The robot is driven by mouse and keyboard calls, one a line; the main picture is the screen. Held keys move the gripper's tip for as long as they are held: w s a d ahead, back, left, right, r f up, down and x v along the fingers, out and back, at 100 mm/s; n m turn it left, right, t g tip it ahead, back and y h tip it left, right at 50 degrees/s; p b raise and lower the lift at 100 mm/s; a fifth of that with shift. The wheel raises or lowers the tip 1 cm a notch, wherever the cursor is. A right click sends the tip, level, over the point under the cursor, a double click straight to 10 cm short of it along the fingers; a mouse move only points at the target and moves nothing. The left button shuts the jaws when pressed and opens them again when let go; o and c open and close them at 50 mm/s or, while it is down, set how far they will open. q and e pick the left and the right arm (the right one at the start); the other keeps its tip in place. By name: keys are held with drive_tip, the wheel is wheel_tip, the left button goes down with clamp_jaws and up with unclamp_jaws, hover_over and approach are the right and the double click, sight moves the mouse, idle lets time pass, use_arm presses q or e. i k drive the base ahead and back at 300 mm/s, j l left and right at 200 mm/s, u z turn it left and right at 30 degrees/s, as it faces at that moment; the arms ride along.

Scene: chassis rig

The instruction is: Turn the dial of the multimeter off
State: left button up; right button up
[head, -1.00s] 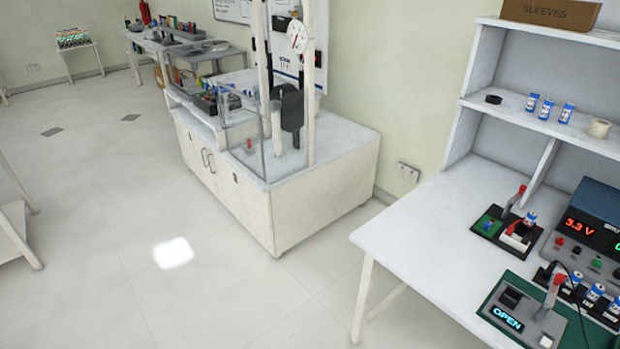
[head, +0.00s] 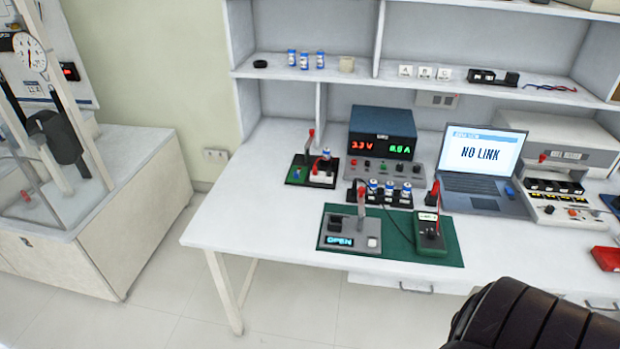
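A small green handheld device (head: 430,236) with a red upright part lies on the right side of a green mat (head: 450,256) on the workbench. Neither of my grippers is in view.
A power supply (head: 381,135) reading 3.3 V stands behind the mat, beside a laptop (head: 484,170) showing NO LINK. The white bench (head: 225,225) is clear at its left. A red bin (head: 606,258) is at the right.

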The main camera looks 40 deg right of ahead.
sight(431, 234)
drive_tip(key=z, duration=2.15)
